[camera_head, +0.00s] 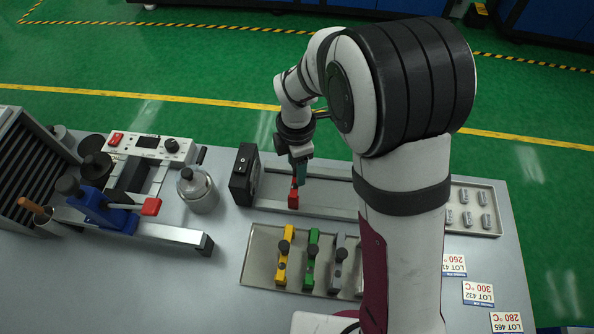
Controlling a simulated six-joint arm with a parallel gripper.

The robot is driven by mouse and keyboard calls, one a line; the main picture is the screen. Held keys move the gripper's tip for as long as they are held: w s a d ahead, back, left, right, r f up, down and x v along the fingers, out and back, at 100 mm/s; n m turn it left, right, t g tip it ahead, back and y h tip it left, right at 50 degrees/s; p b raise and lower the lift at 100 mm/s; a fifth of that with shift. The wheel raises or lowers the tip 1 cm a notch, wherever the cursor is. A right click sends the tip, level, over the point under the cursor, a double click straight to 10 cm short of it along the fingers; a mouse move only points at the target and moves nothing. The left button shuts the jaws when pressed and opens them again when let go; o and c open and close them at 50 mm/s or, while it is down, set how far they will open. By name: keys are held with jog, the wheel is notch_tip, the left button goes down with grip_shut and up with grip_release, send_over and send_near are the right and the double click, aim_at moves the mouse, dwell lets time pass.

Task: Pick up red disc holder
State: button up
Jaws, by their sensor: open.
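A small red piece (293,199), which looks like the red disc holder, is upright at the metal rail frame beside the black switch box. My gripper (298,181) points down right at its top. The jaws are open, and the fingertips look dark and small; I cannot tell whether they touch the red piece or surround its top. A yellow holder (283,262), a green holder (311,262) and a grey holder (337,268), each with a dark knob, lie in a metal tray (258,240) in front. My arm hides the tray's right part.
The black switch box (242,174) stands close left of the red piece. A metal bottle (196,189) and a blue clamp device (98,207) are further left. A tray of small grey parts (488,192) and lot cards (478,293) lie right of my arm.

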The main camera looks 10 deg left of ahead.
grip_shut()
dwell(1.4)
